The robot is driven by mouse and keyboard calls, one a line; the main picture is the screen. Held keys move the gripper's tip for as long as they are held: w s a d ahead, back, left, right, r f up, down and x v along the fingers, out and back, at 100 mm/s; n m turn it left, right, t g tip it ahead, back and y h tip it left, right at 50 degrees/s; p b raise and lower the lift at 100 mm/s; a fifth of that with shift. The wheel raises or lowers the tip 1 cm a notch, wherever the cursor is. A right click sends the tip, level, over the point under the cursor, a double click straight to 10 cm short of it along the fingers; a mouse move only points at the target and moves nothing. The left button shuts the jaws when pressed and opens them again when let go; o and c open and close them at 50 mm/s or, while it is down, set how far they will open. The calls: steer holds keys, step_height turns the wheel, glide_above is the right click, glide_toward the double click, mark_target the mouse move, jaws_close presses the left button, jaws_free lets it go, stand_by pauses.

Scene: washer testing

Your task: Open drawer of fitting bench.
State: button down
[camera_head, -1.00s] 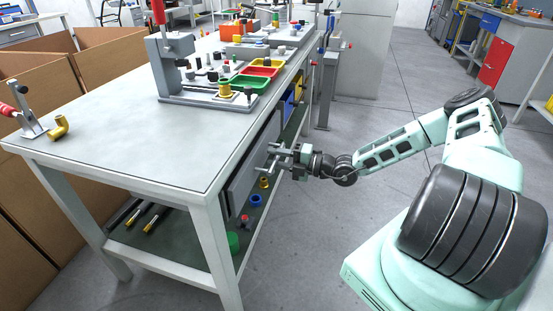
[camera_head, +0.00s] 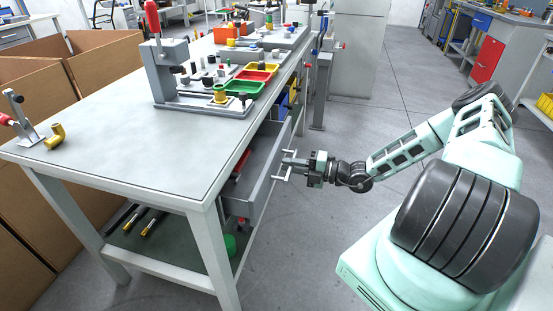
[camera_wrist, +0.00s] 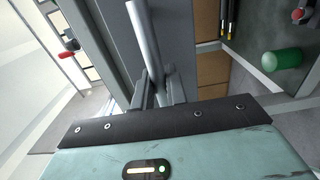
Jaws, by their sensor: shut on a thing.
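The fitting bench (camera_head: 115,125) has a grey worktop on pale legs. Its grey drawer (camera_head: 268,182) stands partly pulled out from under the right side of the top. Part of the drawer's inside shows, with something red in it. My gripper (camera_head: 290,166) is at the drawer's front, shut on the drawer handle. In the wrist view, the handle (camera_wrist: 144,42) is a round silver bar running between the dark fingers (camera_wrist: 160,92). The fingers partly hide the handle.
The bench's lower shelf (camera_head: 165,244) holds dark rods and a green cylinder (camera_head: 230,245). A fixture and coloured trays (camera_head: 243,87) stand on the bench top. Brown boxes (camera_head: 105,65) stand at the left. The floor right of the drawer is clear apart from my arm and base.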

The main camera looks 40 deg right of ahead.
steer(key=p+v, duration=0.3)
steer(key=v, duration=1.7)
steer(key=shift+f, duration=0.1)
steer(key=c, duration=1.5)
jaws_free()
steer(key=shift+s+d, duration=0.1)
steer(key=shift+d, duration=0.05)
steer(key=v, duration=1.7)
steer(key=shift+b, duration=0.4)
steer(key=shift+s, duration=0.1)
